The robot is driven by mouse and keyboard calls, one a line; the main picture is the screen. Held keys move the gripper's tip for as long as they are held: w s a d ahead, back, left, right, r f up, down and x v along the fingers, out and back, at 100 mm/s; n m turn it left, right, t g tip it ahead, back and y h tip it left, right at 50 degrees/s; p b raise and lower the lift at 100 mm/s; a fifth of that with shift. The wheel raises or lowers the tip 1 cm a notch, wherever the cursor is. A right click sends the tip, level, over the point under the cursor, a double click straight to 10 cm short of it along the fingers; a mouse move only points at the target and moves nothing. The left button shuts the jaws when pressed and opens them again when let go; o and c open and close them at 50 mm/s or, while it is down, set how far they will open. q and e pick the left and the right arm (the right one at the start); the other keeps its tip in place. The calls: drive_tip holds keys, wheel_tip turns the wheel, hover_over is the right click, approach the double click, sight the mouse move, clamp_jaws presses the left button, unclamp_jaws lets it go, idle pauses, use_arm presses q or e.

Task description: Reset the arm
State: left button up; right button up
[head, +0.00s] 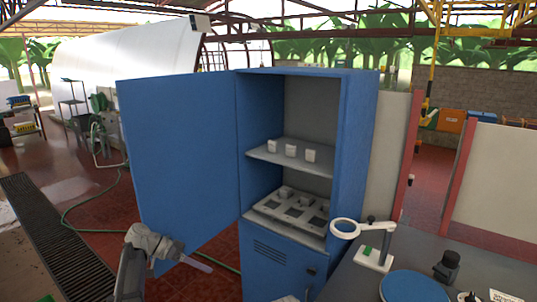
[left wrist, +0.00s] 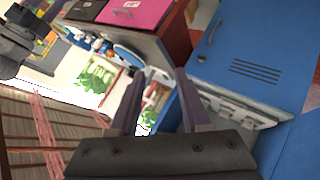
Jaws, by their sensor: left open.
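My left arm comes in at the lower left of the head view, and its gripper (head: 198,263) is low in front of the open blue cabinet door (head: 180,160). In the left wrist view the two fingers of my left gripper (left wrist: 161,75) stand apart with nothing between them. That view is tilted, with the cabinet (left wrist: 250,50) at the right. My right gripper does not show.
The cabinet (head: 358,150) stands open, with several small white blocks on its shelf (head: 262,153) and a slotted tray (head: 262,212) below. A grey table (head: 345,285) at lower right holds a ring magnifier (head: 345,228) and a blue disc (head: 415,288).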

use_arm(q)
drive_tip(key=s+d+f+n+g+y, duration=0.2)
drive_tip(key=s+d+f+y, duration=0.4)
drive_tip(key=s+d, duration=0.75)
drive_tip(key=s+d+f+n+t+y, duration=0.1)
drive_tip(key=s+y, duration=0.5)
drive_tip(key=s, duration=0.7)
wheel_tip(320, 180, down, 2)
drive_tip(key=shift+s+d+f+n, duration=0.15)
drive_tip(key=shift+d+n, duration=0.3)
drive_tip(key=shift+n, duration=0.45)
drive_tip(key=shift+d, duration=0.1)
